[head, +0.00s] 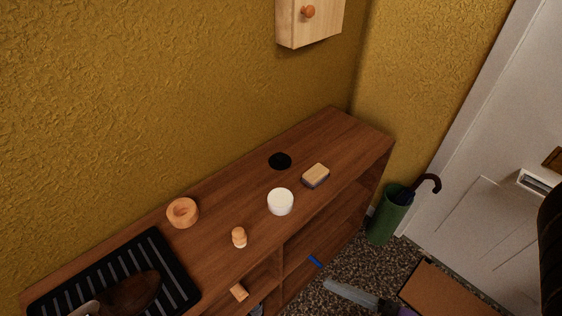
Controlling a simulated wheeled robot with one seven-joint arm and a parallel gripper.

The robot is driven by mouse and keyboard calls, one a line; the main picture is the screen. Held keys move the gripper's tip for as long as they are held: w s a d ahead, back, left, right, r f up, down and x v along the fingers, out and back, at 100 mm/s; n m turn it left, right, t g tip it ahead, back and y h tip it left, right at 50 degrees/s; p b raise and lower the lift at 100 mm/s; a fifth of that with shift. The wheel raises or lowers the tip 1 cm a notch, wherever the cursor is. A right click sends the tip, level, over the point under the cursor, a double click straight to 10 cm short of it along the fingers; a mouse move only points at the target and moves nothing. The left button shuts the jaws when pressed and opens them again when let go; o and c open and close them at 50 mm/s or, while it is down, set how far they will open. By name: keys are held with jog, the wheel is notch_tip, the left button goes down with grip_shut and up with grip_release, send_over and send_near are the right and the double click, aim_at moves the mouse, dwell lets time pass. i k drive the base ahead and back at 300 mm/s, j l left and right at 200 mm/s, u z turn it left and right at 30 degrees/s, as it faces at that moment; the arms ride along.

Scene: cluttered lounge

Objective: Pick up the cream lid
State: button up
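A round white to cream piece (280,202) sits on top of the brown wooden shelf unit (232,207), near its front edge. It looks like a short cylinder with a flat top. I cannot tell whether it is a lid alone or a lidded jar. It stands apart from the things around it, and nothing covers it. My gripper is not in the head view.
Around it are a black disc (280,161), a wooden block brush (316,175), a small cork-like piece (239,237) and a round wooden piece (183,213). A black ribbed tray (166,246) holds a brown object. A wooden wall cabinet (312,25) hangs above.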

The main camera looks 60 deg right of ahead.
aim_at(279, 160)
jog(key=j+z, duration=0.15)
jog(key=z, duration=0.2)
jog(key=j+z, duration=0.1)
jog(key=z, duration=0.25)
jog(key=j+z, duration=0.15)
jog(key=z, duration=0.2)
